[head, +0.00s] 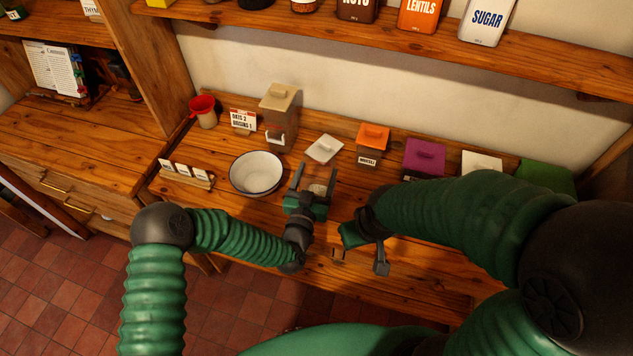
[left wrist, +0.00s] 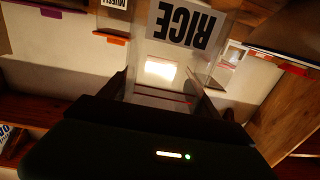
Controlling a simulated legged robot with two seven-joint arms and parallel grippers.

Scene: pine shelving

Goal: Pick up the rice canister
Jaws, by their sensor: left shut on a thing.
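The rice canister (left wrist: 182,52) has a white label reading RICE, upside down in the left wrist view, on a pale, see-through-looking body. In the head view its white lid (head: 323,149) appears just beyond my left fingertips, and the body is mostly hidden by the gripper. My left gripper (head: 314,178) is shut on the canister, with one finger on each side of it. My right gripper (head: 360,262) is low near the counter's front edge, its fingers apart and nothing seen between them.
A white bowl (head: 256,174) stands just left of my left gripper. A tan-lidded dispenser (head: 280,115) is behind it. Orange-lidded muesli (head: 371,140) and a purple-lidded canister (head: 424,157) stand to the right. A shelf (head: 400,42) with tins runs above.

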